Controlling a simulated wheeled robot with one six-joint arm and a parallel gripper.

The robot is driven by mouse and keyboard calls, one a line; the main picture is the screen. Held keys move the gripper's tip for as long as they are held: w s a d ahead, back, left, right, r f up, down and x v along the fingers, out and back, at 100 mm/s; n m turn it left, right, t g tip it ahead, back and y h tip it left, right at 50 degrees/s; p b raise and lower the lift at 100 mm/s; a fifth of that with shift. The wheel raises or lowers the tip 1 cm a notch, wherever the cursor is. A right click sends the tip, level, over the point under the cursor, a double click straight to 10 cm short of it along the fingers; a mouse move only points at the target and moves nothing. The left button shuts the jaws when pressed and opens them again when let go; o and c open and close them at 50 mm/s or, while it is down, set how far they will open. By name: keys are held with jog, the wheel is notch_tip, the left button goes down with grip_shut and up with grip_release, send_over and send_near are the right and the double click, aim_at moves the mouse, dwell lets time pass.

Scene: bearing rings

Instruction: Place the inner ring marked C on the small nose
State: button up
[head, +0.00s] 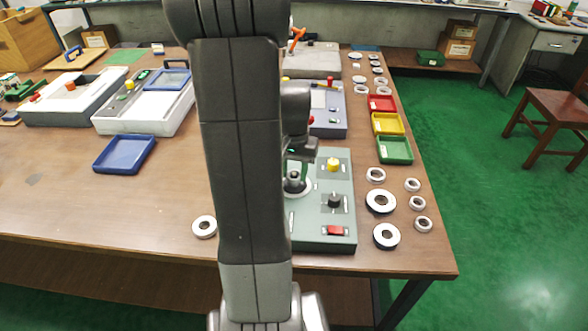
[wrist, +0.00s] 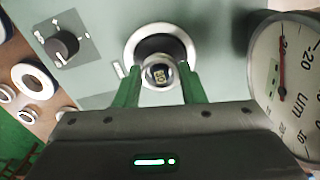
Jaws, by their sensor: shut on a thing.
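My gripper (wrist: 160,82) has its green fingers closed on a small round piece with a pale rim and dark face (wrist: 160,68), apparently an inner ring. A tiny mark shows on it, but I cannot read a C. It is over a pale round collar (wrist: 133,48) with a dark centre on the grey-green panel. In the head view my gripper (head: 305,168) is low over the panel (head: 312,241), beside a dark upright nose with a pale base (head: 293,182). My arm hides part of this. I cannot tell whether the ring is around the nose or above it.
A dial gauge (wrist: 292,85) is close at the right. The panel bears a black knob (head: 334,200), yellow knob (head: 333,164) and red switch (head: 338,230). Several loose rings, such as a large one (head: 386,246), lie right of it; another ring (head: 204,227) lies left.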

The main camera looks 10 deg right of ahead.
jog(key=shift+f+b, duration=0.65)
jog(key=shift+f, duration=0.3)
jog(key=o, duration=1.1)
jog(key=shift+r, duration=0.15)
notch_tip(320, 180, up, 14)
jog(key=shift+f+p, duration=0.2)
jog(key=shift+p, duration=0.35)
